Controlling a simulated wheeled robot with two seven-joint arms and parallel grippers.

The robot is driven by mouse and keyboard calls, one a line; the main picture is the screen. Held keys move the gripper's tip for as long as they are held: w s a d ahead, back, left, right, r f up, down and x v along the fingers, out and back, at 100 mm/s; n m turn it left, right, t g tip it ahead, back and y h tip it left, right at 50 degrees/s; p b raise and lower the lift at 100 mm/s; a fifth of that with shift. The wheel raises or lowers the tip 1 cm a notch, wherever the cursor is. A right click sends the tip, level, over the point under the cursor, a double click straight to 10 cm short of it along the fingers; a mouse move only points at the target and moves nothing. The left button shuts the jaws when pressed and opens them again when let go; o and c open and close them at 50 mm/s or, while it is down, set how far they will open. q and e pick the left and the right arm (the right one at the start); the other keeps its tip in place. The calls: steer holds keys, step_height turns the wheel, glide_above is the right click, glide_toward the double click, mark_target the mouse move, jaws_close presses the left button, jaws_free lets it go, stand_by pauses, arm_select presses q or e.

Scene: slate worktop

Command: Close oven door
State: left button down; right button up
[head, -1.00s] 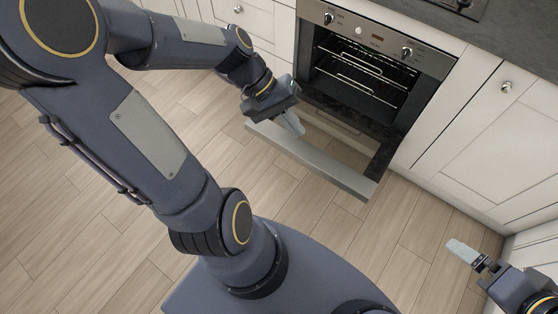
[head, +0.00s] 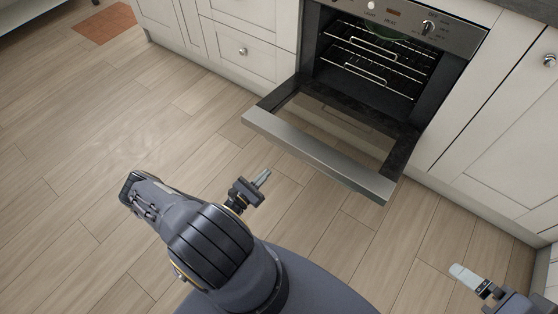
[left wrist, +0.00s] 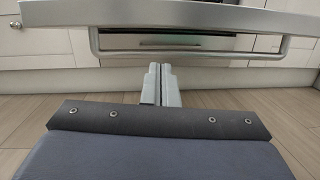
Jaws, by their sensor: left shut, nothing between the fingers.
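The oven (head: 375,60) is at the upper right of the head view. Its door (head: 318,152) hangs lowered and open, with a steel front edge and a dark glass inner face. The left wrist view shows a steel bar across the top, the door's edge (left wrist: 170,14), ahead of the fingers. My left gripper (head: 264,176) is shut and empty, in front of the door and apart from it in the head view. In the left wrist view its fingers (left wrist: 160,72) are together. My right gripper (head: 460,273) is at the lower right, apart from the door, its finger gap hidden.
Wire racks (head: 370,62) are inside the oven. White cabinets (head: 510,130) and drawers (head: 240,45) flank it. Wood floor (head: 90,150) is open to the left. An orange mat (head: 104,22) lies at the far left.

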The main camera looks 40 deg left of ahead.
arm_select(q)
steer(key=w+r+n+y+b, duration=0.1)
steer(key=w+r+y+b, duration=0.1)
steer(key=w, duration=0.7)
steer(key=shift+w+r+n, duration=0.15)
steer(key=shift+w+n, duration=0.1)
steer(key=shift+n, duration=0.15)
steer(key=shift+a+r, duration=0.1)
steer(key=shift+a, duration=0.05)
